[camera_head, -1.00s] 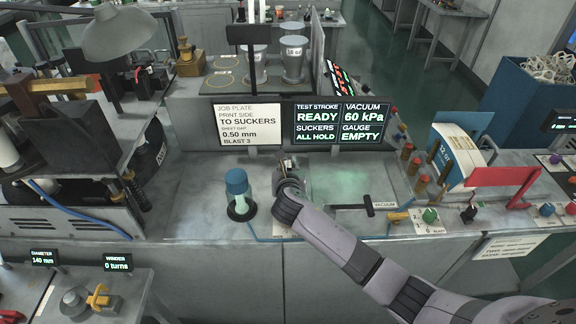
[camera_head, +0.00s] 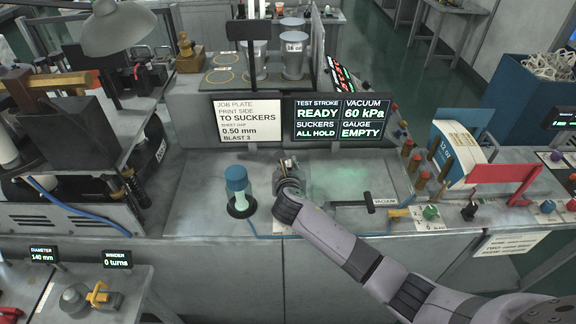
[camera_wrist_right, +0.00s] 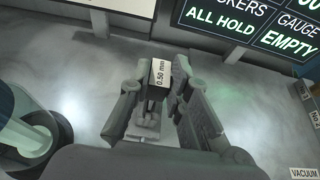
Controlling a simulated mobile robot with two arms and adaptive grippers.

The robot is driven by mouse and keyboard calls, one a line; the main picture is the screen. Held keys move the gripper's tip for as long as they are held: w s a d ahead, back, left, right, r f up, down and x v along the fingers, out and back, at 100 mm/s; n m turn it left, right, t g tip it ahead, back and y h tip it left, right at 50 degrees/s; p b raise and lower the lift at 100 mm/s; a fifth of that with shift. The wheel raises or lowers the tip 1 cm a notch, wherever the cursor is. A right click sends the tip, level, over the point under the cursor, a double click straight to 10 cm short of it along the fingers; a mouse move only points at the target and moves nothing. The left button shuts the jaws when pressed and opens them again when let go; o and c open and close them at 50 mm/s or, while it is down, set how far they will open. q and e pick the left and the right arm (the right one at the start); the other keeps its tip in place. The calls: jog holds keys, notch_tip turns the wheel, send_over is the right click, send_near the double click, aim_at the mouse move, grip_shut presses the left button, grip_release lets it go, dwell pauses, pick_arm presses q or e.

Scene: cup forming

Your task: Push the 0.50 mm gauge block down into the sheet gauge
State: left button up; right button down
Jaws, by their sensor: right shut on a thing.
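The 0.50 mm gauge block (camera_wrist_right: 158,80) is a small dark block with a white label reading "0.50 mm", seen in the right wrist view. My right gripper (camera_wrist_right: 160,92) is shut on it, with a finger on either side. A small pale metal piece (camera_wrist_right: 146,122) shows below the block; I cannot tell whether it is the sheet gauge or whether the block touches it. The screen (camera_head: 340,118) reads GAUGE EMPTY. My left gripper is not in view.
A blue-capped cylinder (camera_head: 238,190) stands on the bench left of my right gripper. A black VACUUM lever (camera_head: 362,203) is to the right. The job plate sign (camera_head: 250,119) and screen stand behind. Brass-coloured pegs (camera_head: 415,165) and a red bracket (camera_head: 503,175) are further right.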

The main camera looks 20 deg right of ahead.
jog(key=shift+f+b, duration=0.85)
jog(key=shift+f, duration=0.75)
jog(key=c, duration=1.4)
grip_release()
jog(key=v, duration=1.2)
jog(key=shift+f, duration=0.1)
